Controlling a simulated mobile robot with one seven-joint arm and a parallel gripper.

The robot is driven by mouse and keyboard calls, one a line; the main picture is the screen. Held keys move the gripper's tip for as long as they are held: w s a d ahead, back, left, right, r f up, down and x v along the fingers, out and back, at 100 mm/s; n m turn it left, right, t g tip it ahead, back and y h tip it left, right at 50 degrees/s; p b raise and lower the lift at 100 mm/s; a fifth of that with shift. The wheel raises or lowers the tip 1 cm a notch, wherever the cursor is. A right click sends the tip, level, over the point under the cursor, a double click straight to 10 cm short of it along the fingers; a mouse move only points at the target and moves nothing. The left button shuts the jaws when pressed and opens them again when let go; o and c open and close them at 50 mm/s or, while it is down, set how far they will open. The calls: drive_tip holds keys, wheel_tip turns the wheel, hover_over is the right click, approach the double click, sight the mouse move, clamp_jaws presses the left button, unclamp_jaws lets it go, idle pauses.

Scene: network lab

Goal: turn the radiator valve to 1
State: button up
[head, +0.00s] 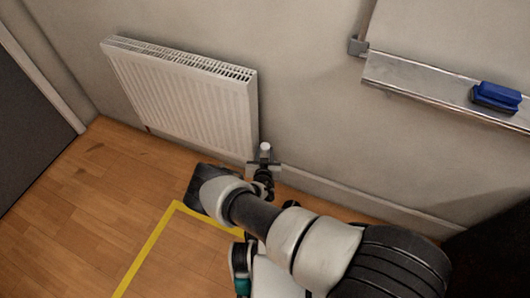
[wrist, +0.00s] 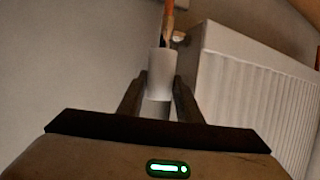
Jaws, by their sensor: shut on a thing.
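The white radiator (head: 185,95) hangs on the wall at the left in the head view, and its side fills the right of the wrist view (wrist: 250,90). The radiator valve (head: 265,148) is a small white knob at the radiator's lower right corner. In the wrist view the white valve knob (wrist: 161,70) stands between my two fingers. My gripper (wrist: 158,98) is shut on the knob, one finger on each side. In the head view my gripper (head: 264,170) is at the valve, partly hidden by my arm. No number on the knob is readable.
A whiteboard tray (head: 430,85) with a blue eraser (head: 495,97) juts from the wall at the upper right. A copper-coloured pipe (wrist: 168,22) runs beyond the knob. Yellow tape (head: 150,245) marks the wooden floor, which is clear at the left.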

drive_tip(key=shift+d+r+n+y+p, duration=0.1)
drive_tip(key=shift+d+n+y+p, duration=0.2)
drive_tip(key=shift+n+y+p, duration=0.8)
drive_tip(key=n+y, duration=0.1)
drive_tip(key=n+g+y, duration=0.1)
drive_tip(key=y, duration=0.1)
drive_tip(key=shift+w+d, duration=0.15)
drive_tip(key=shift+d, duration=0.05)
drive_tip(key=n+y, duration=0.1)
drive_tip(key=n+g+y, duration=0.1)
drive_tip(key=shift+w+d+n+y, duration=0.15)
drive_tip(key=shift+n+y, duration=0.15)
drive_tip(key=shift+n+g+y+b, duration=0.55)
drive_tip(key=shift+n+g+y, duration=0.55)
drive_tip(key=shift+n+g, duration=0.15)
drive_tip(key=shift+w, duration=0.1)
